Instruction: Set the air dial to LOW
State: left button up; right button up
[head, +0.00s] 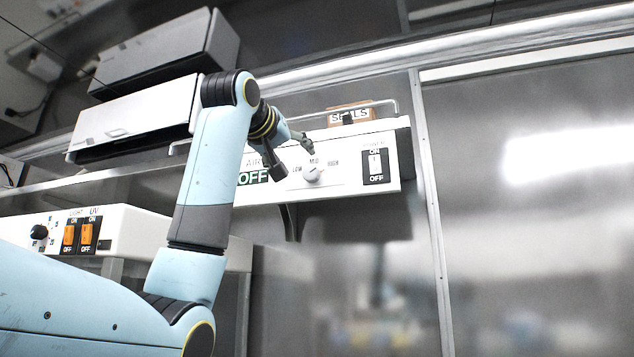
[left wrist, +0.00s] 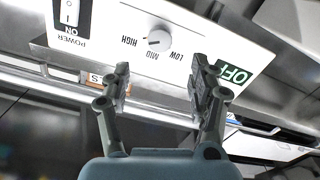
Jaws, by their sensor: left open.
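The air dial (head: 313,175) is a round, light knob on a white panel (head: 350,190), with LOW to its left, MID above and HIGH to its right in the head view. In the left wrist view the panel is upside down and the dial (left wrist: 159,40) shows a small dark mark toward its lower left, on the HIGH side; its exact setting is hard to read. My left gripper (head: 294,158) is open in front of the panel, up and left of the dial. In the left wrist view its fingers (left wrist: 161,85) are spread and empty, short of the dial.
A power switch (head: 376,166) is right of the dial, and a green OFF sign (head: 253,177) is left of it. A rail and a SEALS box (head: 350,115) are on top of the panel. A lower white box (head: 130,226) carries orange switches and a black knob.

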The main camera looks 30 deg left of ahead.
aim_at(310, 172)
pick_arm(q)
jog(key=p+x, duration=0.2)
jog(key=x, duration=0.7)
jog(key=shift+w+a+r+p, duration=0.15)
jog(key=shift+w+p, duration=0.1)
jog(key=shift+p, duration=0.1)
jog(key=shift+w+a, duration=0.1)
jog(key=shift+w, duration=0.45)
pick_arm(e)
jog(key=r, duration=0.1)
jog(key=a+r, duration=0.1)
jog(key=r, duration=0.1)
jog(key=shift+w, duration=0.1)
jog(key=shift+d, duration=0.1)
pick_arm(q)
jog(key=c, duration=1.1)
jog(key=shift+c, duration=0.2)
